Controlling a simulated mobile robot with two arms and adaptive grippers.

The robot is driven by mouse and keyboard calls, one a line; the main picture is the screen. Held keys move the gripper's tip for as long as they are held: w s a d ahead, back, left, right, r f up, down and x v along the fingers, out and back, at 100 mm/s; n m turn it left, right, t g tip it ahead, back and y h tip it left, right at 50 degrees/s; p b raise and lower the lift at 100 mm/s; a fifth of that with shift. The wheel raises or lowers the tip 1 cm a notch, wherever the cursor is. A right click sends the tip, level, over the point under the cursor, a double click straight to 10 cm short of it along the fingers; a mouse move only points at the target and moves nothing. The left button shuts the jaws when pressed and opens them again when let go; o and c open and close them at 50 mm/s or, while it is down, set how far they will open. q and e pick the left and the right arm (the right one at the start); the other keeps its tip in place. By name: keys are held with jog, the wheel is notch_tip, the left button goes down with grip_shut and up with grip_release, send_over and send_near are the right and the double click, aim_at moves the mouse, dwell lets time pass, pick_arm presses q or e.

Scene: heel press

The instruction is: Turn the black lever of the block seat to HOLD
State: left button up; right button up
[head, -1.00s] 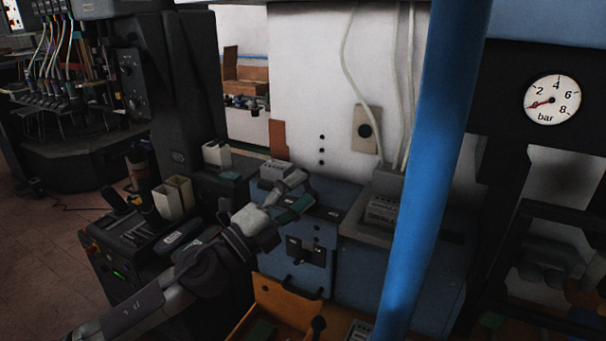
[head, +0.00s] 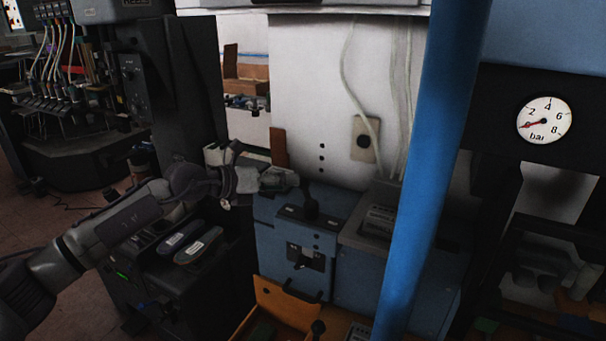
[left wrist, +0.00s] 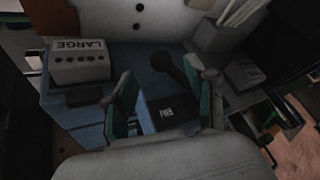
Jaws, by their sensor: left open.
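The black lever (head: 311,208) stands up from the blue block seat (head: 265,232) in the head view. In the left wrist view the lever (left wrist: 168,65) rises just beyond the fingers, and a dark plate reading FREE (left wrist: 166,112) shows between them. No HOLD marking is readable. My left gripper (head: 285,180) is above the seat, left of the lever; its green-padded fingers (left wrist: 167,95) are open with nothing between them, apart from the lever. A pale block marked LARGE (left wrist: 82,68) sits on the seat at the left. My right gripper is out of view.
A blue post (head: 430,160) stands at the right of the seat in the head view. An orange bin (head: 283,305) is below in front, and shoe soles (head: 198,247) lie on the dark machine at left. A pressure gauge (head: 543,120) is at upper right.

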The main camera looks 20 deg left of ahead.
aim_at(303, 181)
pick_arm(q)
jog(key=p+x, duration=0.1)
jog(key=x, duration=0.3)
jog(key=shift+w+d, duration=0.25)
jog(key=shift+w+d+f+p, duration=0.35)
jog(key=shift+w+d, duration=0.05)
jog(key=shift+w, duration=0.1)
jog(key=shift+c, duration=0.3)
grip_shut()
